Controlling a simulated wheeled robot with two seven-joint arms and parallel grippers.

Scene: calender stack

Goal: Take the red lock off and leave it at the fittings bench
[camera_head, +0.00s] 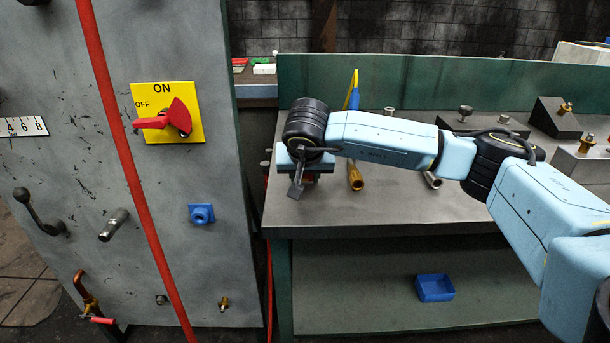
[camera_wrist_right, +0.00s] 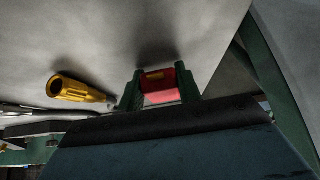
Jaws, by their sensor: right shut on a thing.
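My right gripper (camera_wrist_right: 160,88) is shut on the red lock (camera_wrist_right: 160,93), which sits between its two green fingers in the right wrist view. In the head view this gripper hangs down over the left end of the grey fittings bench (camera_head: 430,214), and the wrist hides most of the lock. I cannot tell whether the lock touches the bench top. The red switch handle (camera_head: 178,117) is on its yellow ON/OFF plate (camera_head: 188,96) on the grey cabinet, with its grip pointing left, just below OFF. My left gripper is not in view.
A brass fitting (camera_head: 355,178) lies just right of the gripper; a brass piece also shows in the wrist view (camera_wrist_right: 75,89). Knobs and blocks stand along the bench's back. A blue tray (camera_head: 434,288) is on the lower shelf. The bench's front middle is clear.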

